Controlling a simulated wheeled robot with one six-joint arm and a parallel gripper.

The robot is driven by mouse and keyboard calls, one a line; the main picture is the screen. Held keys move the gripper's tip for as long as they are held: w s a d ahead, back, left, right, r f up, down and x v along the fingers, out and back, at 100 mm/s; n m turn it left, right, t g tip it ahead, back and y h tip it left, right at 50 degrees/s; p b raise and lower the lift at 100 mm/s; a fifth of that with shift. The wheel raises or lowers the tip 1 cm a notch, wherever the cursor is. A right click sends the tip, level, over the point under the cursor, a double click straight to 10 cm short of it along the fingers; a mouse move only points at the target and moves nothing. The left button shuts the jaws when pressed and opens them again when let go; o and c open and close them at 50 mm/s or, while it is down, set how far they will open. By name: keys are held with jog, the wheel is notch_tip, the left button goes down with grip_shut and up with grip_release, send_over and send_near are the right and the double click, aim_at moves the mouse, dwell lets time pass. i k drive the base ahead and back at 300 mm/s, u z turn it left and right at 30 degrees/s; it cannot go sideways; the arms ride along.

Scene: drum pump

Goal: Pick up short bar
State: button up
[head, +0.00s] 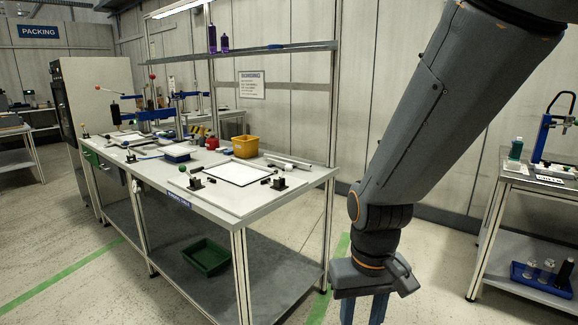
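My gripper (364,312) hangs down at the bottom of the head view, to the right of the workbench (215,205). Its two fingers are apart; their tips are cut off by the frame edge. It is well away from the things on the bench. A pale grey bar (288,161) lies near the back right of the bench top, behind a white sheet with a black border (238,172). Small dark pieces lie beside the sheet. I cannot tell which piece is the short bar.
A yellow bin (245,146) stands at the back of the bench. A shelf (275,48) on uprights runs above it. A green tray (206,256) sits on the lower shelf. Another table (540,180) stands at the right. Floor between the tables is clear.

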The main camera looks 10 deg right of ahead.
aim_at(275, 161)
jog(key=z, duration=0.75)
jog(key=i, duration=0.85)
jog(key=z, duration=0.85)
jog(key=i, duration=1)
jog(key=u, duration=0.6)
jog(key=i, duration=0.75)
jog(key=u, duration=1.45)
jog(key=i, duration=0.85)
jog(key=u, duration=0.1)
